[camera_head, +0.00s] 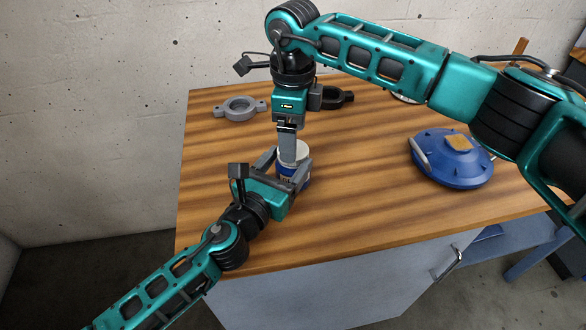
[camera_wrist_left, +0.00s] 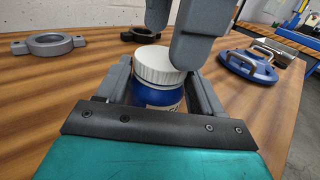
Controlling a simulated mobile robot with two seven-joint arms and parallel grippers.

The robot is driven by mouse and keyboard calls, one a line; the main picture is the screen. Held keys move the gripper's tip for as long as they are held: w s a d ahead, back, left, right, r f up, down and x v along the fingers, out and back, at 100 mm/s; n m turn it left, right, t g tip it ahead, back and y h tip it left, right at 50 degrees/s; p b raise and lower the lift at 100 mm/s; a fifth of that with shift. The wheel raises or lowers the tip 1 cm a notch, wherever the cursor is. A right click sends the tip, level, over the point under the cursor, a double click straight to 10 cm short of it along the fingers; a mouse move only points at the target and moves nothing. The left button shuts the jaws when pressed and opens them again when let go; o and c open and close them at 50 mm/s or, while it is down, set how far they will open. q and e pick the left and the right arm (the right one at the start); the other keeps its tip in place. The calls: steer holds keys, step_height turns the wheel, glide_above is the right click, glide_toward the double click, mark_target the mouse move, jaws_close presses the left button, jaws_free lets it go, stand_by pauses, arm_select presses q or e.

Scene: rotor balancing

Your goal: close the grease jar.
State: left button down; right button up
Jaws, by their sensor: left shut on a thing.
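The grease jar (camera_wrist_left: 160,98) is blue and stands upright on the table, with a white lid (camera_wrist_left: 158,66) on its top. I cannot tell how tightly the lid sits. My left gripper (camera_head: 290,182) is shut on the jar's body from the near side, one finger on each side. My right gripper (camera_head: 288,160) points straight down over the lid. In the left wrist view its two fingers (camera_wrist_left: 174,32) stand apart, the nearer one in front of the lid's right edge. Whether they touch the lid is unclear.
A grey ring with side lugs (camera_head: 240,108) lies at the back left, and a black ring-shaped part (camera_head: 335,98) lies behind the right gripper. A blue round housing (camera_head: 452,172) with handles rests at the right. The wooden table (camera_head: 350,215) is clear in front.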

steer(key=shift+f, duration=1.4)
steer(key=c, duration=1.1)
steer(key=m, duration=0.6)
steer(key=o, duration=1.2)
steer(key=shift+c, duration=0.2)
steer(key=shift+r, duration=2.3)
